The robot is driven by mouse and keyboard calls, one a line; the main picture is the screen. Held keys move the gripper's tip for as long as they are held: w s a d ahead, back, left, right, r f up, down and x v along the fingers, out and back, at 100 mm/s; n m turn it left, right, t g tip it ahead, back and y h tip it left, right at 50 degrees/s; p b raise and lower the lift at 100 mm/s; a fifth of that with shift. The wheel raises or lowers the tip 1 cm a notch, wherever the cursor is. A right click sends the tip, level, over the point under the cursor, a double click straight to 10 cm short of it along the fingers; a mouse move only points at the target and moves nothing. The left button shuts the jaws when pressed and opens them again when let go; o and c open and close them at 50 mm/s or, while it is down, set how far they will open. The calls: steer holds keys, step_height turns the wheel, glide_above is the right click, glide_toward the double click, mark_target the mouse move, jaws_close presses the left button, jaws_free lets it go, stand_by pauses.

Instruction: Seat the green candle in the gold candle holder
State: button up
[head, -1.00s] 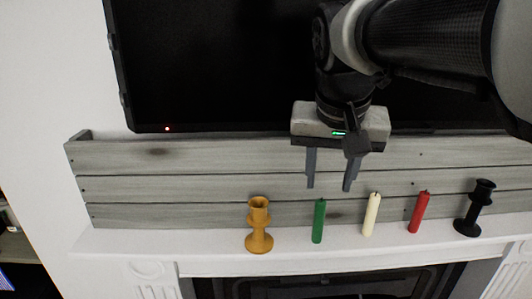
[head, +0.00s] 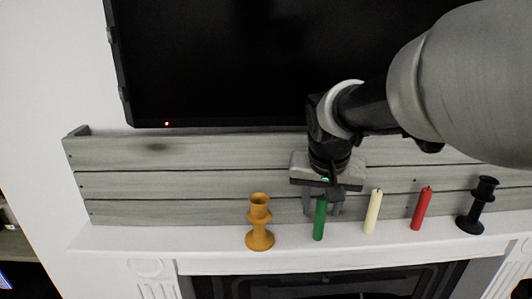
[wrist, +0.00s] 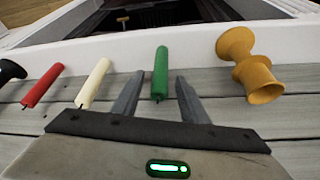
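The green candle (head: 320,218) stands upright on the white mantel. My gripper (head: 321,212) is open, and its fingers reach down on either side behind the candle's upper part in the head view. In the wrist view the candle (wrist: 160,75) shows between the two open fingers (wrist: 160,98), with a gap on each side. The fingers do not grip it. The gold candle holder (head: 260,236) stands upright and empty on the mantel, left of the candle. In the wrist view the holder (wrist: 250,62) is on the right.
A cream candle (head: 373,211), a red candle (head: 421,209) and a black candle holder (head: 477,206) stand right of the green candle. Grey planks (head: 180,180) and a dark screen (head: 220,70) are behind. The mantel (head: 130,239) is clear left of the gold holder.

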mark_target(320, 213)
steer(key=x, duration=0.4)
steer(key=shift+w, duration=0.15)
jaws_close()
steer(key=shift+r, duration=0.1)
